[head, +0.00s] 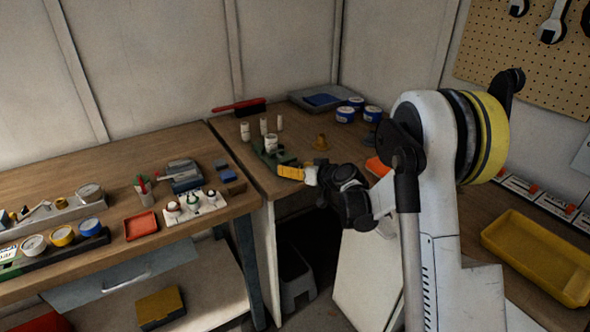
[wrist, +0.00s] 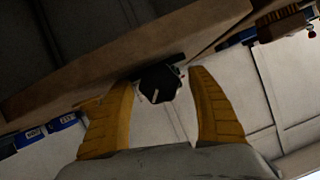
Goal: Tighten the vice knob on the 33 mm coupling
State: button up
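In the head view the green vice (head: 268,159) sits at the front edge of the corner bench. A pale cylindrical piece (head: 271,143) stands at the vice; I cannot tell for sure that it is the 33 mm coupling. My gripper (head: 284,172) is at the bench edge, just in front of the vice, its yellow fingers pointing left. In the wrist view a dark knob (wrist: 159,84) with a pale line on its face shows between the fingertips of my gripper (wrist: 162,82). The fingers are spread, with a gap on both sides of the knob. The vice jaws are hidden there.
Several pale cylinders (head: 245,131) stand behind the vice, and a brass-coloured piece (head: 320,142) to its right. Blue-and-white tubs (head: 345,114) stand farther back. The wooden bench edge (wrist: 120,55) runs close above the fingers in the wrist view. A yellow tray (head: 538,256) lies at right.

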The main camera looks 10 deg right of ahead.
jog(key=shift+s+d, duration=0.1)
jog(key=v, duration=1.1)
jog(key=shift+s+r, duration=0.25)
jog(key=shift+s, duration=0.1)
jog(key=shift+d, duration=0.1)
